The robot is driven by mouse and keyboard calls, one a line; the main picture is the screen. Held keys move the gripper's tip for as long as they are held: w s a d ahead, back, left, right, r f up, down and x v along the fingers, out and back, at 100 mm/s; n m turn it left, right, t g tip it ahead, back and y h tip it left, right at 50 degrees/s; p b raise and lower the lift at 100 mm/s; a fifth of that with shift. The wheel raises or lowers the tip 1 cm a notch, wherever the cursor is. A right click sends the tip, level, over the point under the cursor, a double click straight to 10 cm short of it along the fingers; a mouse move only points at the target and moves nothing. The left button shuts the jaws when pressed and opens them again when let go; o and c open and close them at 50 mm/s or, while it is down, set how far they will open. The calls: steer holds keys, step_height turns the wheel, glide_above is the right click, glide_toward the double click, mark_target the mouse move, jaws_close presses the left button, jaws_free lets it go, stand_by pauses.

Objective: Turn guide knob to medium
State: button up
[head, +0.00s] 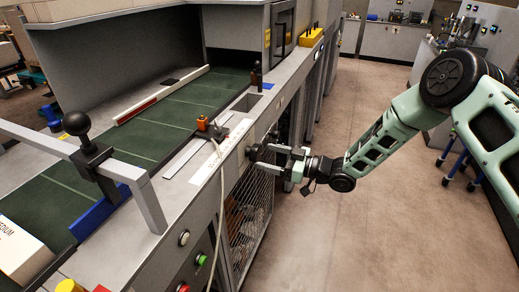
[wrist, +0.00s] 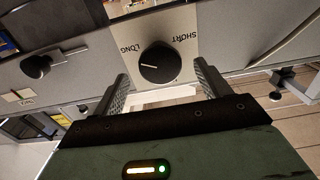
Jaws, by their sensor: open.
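The guide knob (wrist: 158,62) is black and round, on a pale plate marked LONG and SHORT in the wrist view. Its white pointer line faces left, below the word LONG; no medium mark is readable. My gripper (wrist: 161,82) is open, one finger on each side of the knob, with visible gaps between. Whether the fingertips reach over the knob's sides is unclear. In the head view my gripper (head: 262,161) is at the machine's side face, and the knob (head: 252,152) is partly hidden by it.
A green conveyor (head: 165,125) runs along the machine top, with a red-and-white guide rail (head: 160,95). A pale cable (head: 218,180) hangs down the side left of my gripper. Another black knob (wrist: 36,65) sits to the left in the wrist view.

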mark_target(260, 155)
steer(key=shift+p+x, duration=0.45)
steer(key=shift+x, duration=1.45)
steer(key=c, duration=1)
steer(key=shift+f+b, duration=0.15)
steer(key=shift+b, duration=0.4)
